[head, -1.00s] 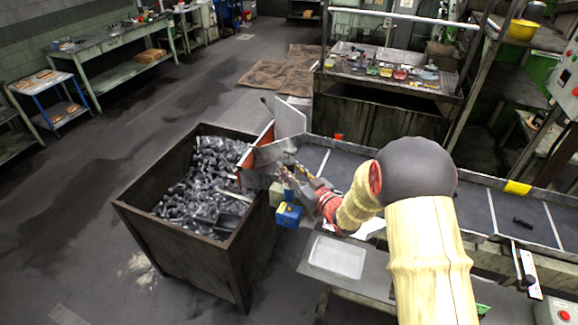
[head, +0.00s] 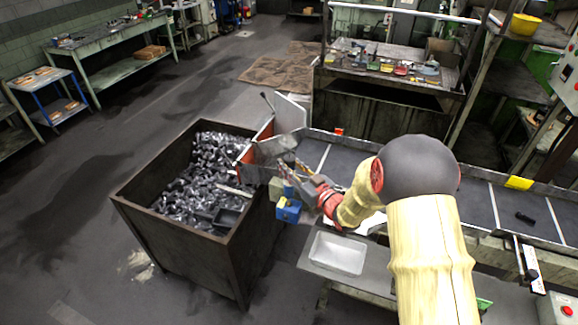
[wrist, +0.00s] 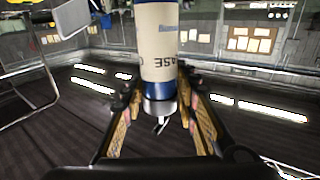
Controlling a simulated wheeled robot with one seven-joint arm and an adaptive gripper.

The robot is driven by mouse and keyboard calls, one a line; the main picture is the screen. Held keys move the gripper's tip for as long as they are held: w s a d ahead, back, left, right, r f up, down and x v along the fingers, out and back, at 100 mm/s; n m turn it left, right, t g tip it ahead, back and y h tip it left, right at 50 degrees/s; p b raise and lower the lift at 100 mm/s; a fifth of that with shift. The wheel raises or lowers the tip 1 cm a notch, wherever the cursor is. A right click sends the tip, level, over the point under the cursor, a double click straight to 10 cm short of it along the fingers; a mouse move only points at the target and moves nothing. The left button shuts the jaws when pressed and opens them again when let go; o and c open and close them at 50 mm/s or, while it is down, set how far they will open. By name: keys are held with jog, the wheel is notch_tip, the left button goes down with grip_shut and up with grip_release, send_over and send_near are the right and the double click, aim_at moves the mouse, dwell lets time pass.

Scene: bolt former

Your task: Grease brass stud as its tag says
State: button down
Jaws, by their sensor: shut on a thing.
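My gripper (head: 303,183) is at the end of the belt, beside the chute plates, and small and partly hidden there. In the wrist view my gripper (wrist: 160,106) is shut on a grease tube (wrist: 159,45), a cream cylinder with a blue band, a silver collar and part of the word "GREASE". The tube stands between the two yellowish finger pads, its collar end toward the palm. Its far end runs out of the top of the picture. I cannot make out a brass stud or its tag in either view.
A rusty bin (head: 172,223) full of dark bolts stands left of my gripper. A blue box (head: 288,210) is just below the gripper. A white tray (head: 338,253) lies in front. The belt (head: 477,205) carries one dark bolt (head: 525,217). A cluttered bench (head: 345,47) stands behind.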

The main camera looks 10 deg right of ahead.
aim_at(289, 158)
jog(key=shift+s+f+b, duration=0.1)
jog(key=shift+f+b, duration=0.7)
jog(key=shift+f, duration=0.05)
dwell(1.0)
jog(key=shift+r, duration=0.8)
jog(key=shift+r+p, duration=1.4)
jog(key=shift+r, duration=1.15)
jog(key=shift+f, duration=0.1)
